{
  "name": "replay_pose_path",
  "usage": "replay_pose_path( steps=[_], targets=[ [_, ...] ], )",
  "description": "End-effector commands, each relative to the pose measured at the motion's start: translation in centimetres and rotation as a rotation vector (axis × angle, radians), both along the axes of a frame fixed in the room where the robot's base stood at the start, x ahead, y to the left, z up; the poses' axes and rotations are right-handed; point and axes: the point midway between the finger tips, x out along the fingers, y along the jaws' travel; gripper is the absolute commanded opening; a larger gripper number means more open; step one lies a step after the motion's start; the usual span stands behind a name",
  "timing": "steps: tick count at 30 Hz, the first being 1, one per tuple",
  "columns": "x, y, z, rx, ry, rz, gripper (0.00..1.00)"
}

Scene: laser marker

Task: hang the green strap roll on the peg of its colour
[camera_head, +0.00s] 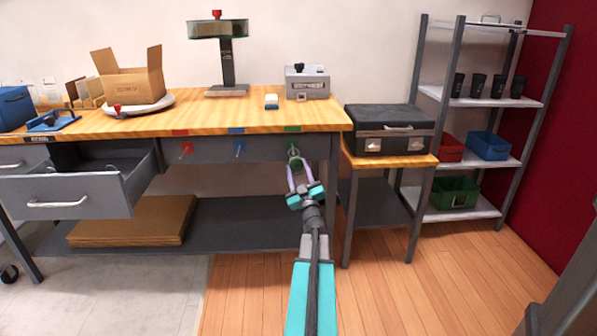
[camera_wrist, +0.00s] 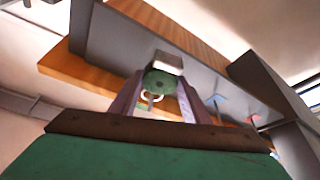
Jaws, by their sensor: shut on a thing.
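The green strap roll (camera_head: 295,164) is between the fingers of my gripper (camera_head: 294,168), right at the bench's front apron under the green label (camera_head: 292,129). In the wrist view the roll (camera_wrist: 158,79) shows between the two purple fingers (camera_wrist: 152,98), with a pale ring at its lower edge. My gripper is shut on the roll. The green peg is hidden behind the roll and fingers, and I cannot tell whether the roll is around it. The red peg (camera_head: 186,149) and blue peg (camera_head: 239,149) stick out bare to the left.
An open drawer (camera_head: 75,190) juts out at the left of the bench (camera_head: 230,121). A side table with a black case (camera_head: 390,130) stands close on the right, beside the bench leg. A shelf rack (camera_head: 485,103) is farther right. The floor in front is clear.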

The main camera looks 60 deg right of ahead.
Motion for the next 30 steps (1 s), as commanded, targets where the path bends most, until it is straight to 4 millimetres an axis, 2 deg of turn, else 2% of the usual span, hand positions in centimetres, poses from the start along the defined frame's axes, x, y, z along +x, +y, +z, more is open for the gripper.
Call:
replay_pose_path(
  steps=[26, 27, 30],
  targets=[
    [0.25, -0.35, -0.33, -0.001, -0.001, 0.0, 0.14],
    [0.25, -0.35, -0.33, 0.0, 0.0, 0.0, 0.46],
    [0.24, -0.36, -0.34, 0.0, 0.0, 0.0, 0.63]
  ],
)
